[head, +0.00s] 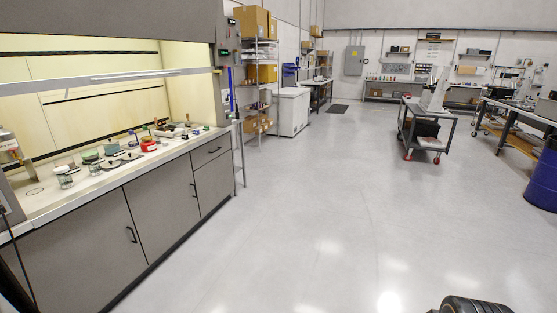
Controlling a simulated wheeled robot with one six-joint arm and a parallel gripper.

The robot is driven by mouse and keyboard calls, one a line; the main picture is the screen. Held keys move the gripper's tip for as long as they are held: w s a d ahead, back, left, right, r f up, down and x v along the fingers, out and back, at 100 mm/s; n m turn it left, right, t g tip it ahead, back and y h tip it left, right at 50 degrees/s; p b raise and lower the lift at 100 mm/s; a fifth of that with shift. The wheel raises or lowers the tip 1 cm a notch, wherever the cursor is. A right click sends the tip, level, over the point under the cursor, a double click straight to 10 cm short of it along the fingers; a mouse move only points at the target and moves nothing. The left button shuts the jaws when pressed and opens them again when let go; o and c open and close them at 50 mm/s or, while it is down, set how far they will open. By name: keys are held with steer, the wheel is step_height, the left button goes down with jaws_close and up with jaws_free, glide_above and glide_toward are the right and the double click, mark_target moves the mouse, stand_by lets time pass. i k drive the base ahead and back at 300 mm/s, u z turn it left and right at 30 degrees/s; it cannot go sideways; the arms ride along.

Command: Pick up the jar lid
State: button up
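Several small jars and tools stand on the pale counter (38,207) of a lit fume hood at the left. Among them are a red container (149,144), a green-topped jar (90,156) and a clear jar (65,178) near the front edge. A flat dark-edged item (121,160) lies between the jars and the red container. The things are too small for me to tell which one is the jar lid. My gripper is not in view; only a dark rounded part, probably of my arm, shows at the bottom right edge.
Grey cabinets (162,213) with black handles are under the counter. The hood's raised sash (135,76) crosses above it. A shelf rack and white chest (291,110) stand beyond. A grey cart (428,125) and blue drum (542,175) are at right. The middle floor is clear.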

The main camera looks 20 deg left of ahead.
mark_target(111, 165)
steer(key=u, duration=0.95)
steer(key=i, duration=1.2)
steer(key=u, duration=1.15)
steer(key=i, duration=1.35)
steer(key=u, duration=0.25)
